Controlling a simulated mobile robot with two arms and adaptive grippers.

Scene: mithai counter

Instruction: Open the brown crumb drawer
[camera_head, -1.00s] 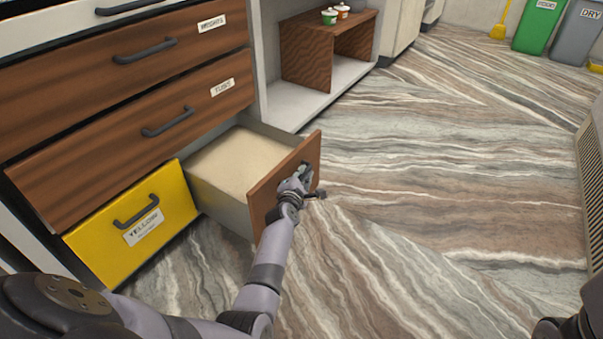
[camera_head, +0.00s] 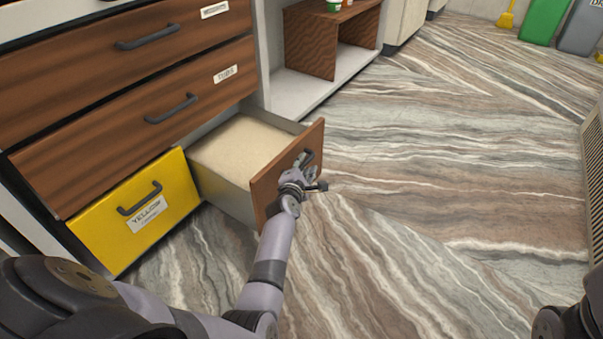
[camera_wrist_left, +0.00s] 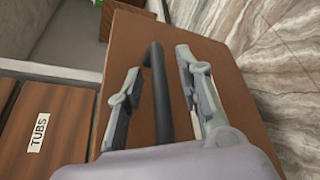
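The brown crumb drawer (camera_head: 270,195) stands pulled out at the lower right of the cabinet, with a pale tan surface showing inside. Its dark bar handle (camera_head: 306,158) is on the brown front and also shows in the left wrist view (camera_wrist_left: 158,90). My left gripper (camera_head: 312,176) is at the drawer front, just by the handle. In the left wrist view its two fingers (camera_wrist_left: 155,75) are apart, one on each side of the handle, with a gap on both sides. My right gripper is out of view.
The yellow drawer (camera_head: 120,235) beside it and the brown TUBS drawer (camera_head: 130,130) above are shut. A wooden shelf box (camera_head: 312,45) stands in the open bay behind. The striped floor (camera_head: 440,190) to the right is clear.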

